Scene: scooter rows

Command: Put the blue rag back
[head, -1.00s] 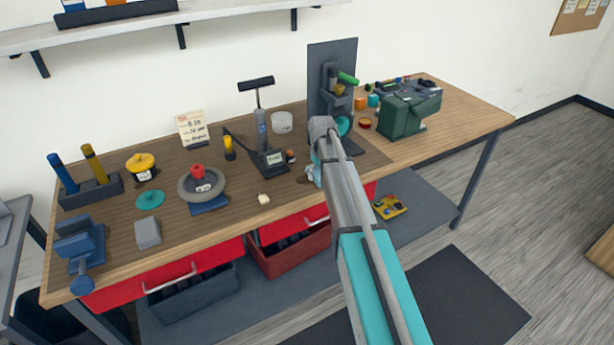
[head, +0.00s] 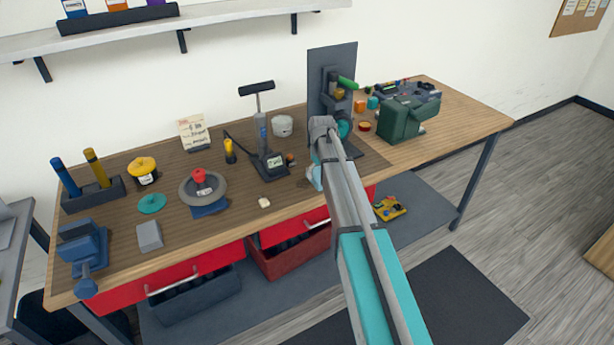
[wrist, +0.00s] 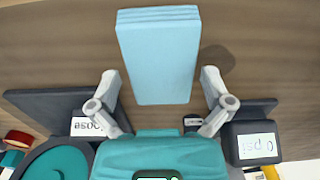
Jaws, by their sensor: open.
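The blue rag (wrist: 160,58) is a light-blue folded stack with layered edges, lying on the brown bench surface in the wrist view. My gripper (wrist: 159,76) is open, with one finger on each side of the rag's lower half and gaps to both sides. In the head view only a light-blue patch of the rag (head: 315,177) shows beside my arm, which hides the rest and the gripper.
A pump with a psi display (wrist: 256,146) stands close by the right finger. A dark plate with a label (wrist: 88,127) is near the left finger. A wheel (head: 203,187) and grey block (head: 149,236) lie farther left. The green machine (head: 402,120) stands right.

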